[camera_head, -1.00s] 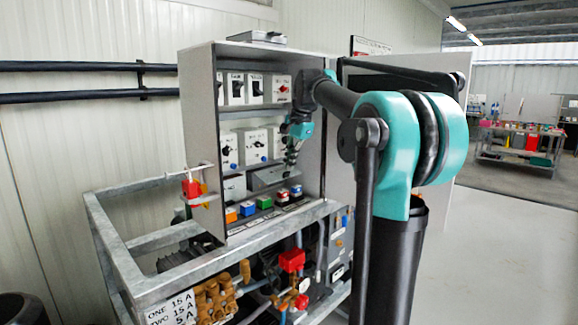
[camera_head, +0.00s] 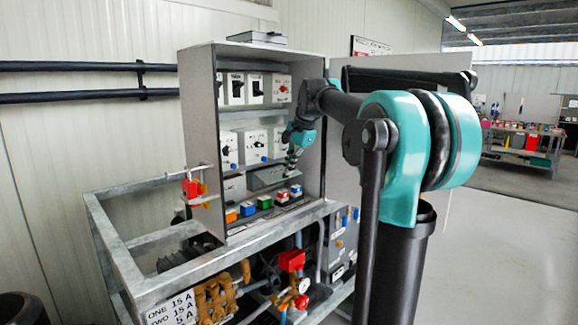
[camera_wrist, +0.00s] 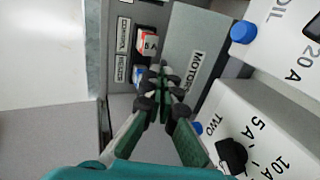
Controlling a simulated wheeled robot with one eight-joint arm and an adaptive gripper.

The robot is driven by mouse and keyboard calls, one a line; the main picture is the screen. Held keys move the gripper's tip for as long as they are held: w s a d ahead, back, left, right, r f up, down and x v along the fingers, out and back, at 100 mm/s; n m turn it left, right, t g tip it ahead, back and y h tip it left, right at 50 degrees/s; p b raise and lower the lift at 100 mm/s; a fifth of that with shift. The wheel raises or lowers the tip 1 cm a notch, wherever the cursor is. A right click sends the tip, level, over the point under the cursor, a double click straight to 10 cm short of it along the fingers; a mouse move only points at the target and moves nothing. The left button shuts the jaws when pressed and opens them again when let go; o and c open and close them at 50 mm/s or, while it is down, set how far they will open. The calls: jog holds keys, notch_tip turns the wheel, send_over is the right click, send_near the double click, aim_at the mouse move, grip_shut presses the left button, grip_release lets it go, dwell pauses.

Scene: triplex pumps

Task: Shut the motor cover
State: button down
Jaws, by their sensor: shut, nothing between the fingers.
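The motor cover is a grey plate marked "MOTOR" (camera_wrist: 197,42) in the wrist view. In the head view a grey slanted cover (camera_head: 264,178) on the lower shelf of the cabinet appears to be the same part; how far it stands open is hard to tell. My gripper (camera_head: 290,171) is inside the cabinet, at the right end of that cover. In the wrist view my gripper (camera_wrist: 163,86) has its fingertips together and empty, beside the lower left edge of the plate. Whether they touch it is unclear.
The open grey cabinet (camera_head: 205,130) holds switch boxes (camera_head: 228,150) above and left of the cover. The cabinet's open door (camera_head: 342,170) is at right. A metal frame (camera_head: 120,255) surrounds the base.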

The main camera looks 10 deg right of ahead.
jog(key=shift+d+f, duration=0.1)
jog(key=shift+f, duration=0.1)
notch_tip(320, 180, down, 4)
jog(key=t+y, duration=0.3)
jog(key=t, duration=0.1)
jog(key=shift+r, duration=0.1)
jog(key=shift+w+f, duration=0.1)
jog(key=shift+f, duration=0.4)
jog(key=shift+r, duration=0.15)
dwell(0.4)
